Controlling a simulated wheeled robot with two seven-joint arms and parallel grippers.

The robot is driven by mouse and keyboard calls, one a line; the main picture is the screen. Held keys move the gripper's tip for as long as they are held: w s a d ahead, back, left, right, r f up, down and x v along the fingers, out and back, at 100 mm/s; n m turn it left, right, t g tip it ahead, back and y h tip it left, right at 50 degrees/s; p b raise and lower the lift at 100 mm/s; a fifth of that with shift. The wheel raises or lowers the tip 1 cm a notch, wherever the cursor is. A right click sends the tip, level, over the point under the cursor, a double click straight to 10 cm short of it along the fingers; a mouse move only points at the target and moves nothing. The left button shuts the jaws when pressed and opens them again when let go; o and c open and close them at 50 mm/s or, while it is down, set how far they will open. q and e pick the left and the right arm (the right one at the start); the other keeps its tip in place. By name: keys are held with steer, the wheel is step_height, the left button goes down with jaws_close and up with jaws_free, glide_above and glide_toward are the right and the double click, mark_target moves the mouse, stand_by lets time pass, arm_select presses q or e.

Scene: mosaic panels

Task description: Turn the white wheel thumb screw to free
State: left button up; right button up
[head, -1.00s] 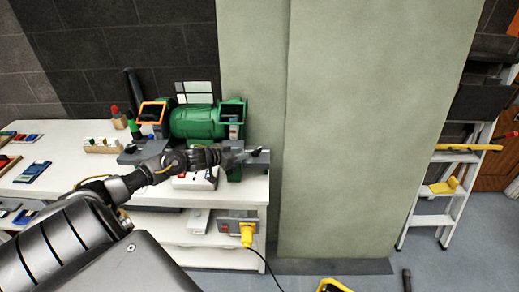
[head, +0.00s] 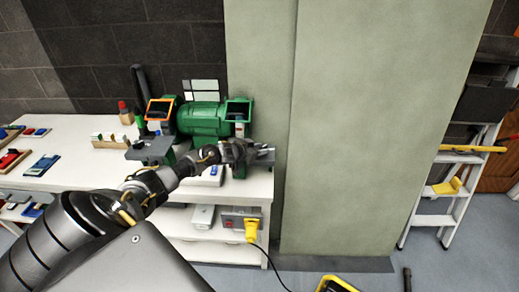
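A green bench grinder (head: 203,119) stands on the white workbench (head: 75,180) against the dark tiled wall. It has an orange-edged shield (head: 160,109) on its left side and a green-edged shield (head: 238,112) on its right side. A pale wheel part (head: 240,130) shows below the right shield. My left gripper (head: 262,152) is in front of the grinder's right side, by the right-hand tool rest. The gripper hides much of that rest. The thumb screw cannot be made out, and I cannot tell whether the fingers touch anything. My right gripper is not in view.
A grey tool rest (head: 150,150) sits at the grinder's left side. A pale green panel (head: 375,130) stands close right of the bench. A yellow plug (head: 251,230) with a black cable is on the lower shelf. A stepladder (head: 440,195) stands at far right.

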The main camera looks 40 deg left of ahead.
arm_select(q)
steer(key=shift+s, duration=0.1)
steer(key=shift+c, duration=1.2)
jaws_close()
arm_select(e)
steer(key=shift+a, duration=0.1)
